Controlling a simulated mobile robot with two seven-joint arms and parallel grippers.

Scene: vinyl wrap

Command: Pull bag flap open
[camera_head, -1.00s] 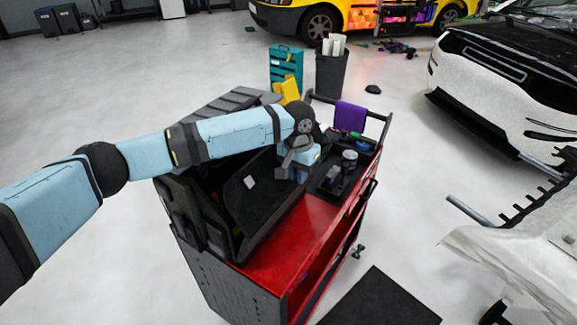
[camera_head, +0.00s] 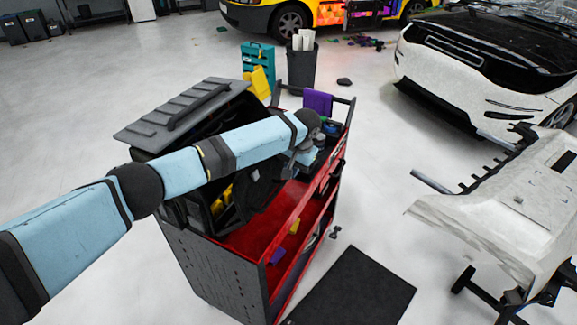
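The black bag (camera_head: 172,213) stands on the red tool cart (camera_head: 248,236), partly hidden behind my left arm. A grey ribbed lid or panel (camera_head: 190,108) shows at its upper rear. The bag's side towards the cart's middle is open, and yellow items (camera_head: 222,199) show inside. A dark panel (camera_head: 262,188), which looks like the flap, lies below my forearm. My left gripper (camera_head: 303,158) is at the right of this panel, above the cart. Its fingers are small and dark, so I cannot tell if they hold the flap. My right gripper is out of view.
A purple cloth (camera_head: 318,102) hangs on the cart's handle. A teal case (camera_head: 257,63) and a dark bin (camera_head: 302,66) stand behind the cart. A white car (camera_head: 480,85) and a pale body panel (camera_head: 500,200) are at the right. Floor left of the cart is clear.

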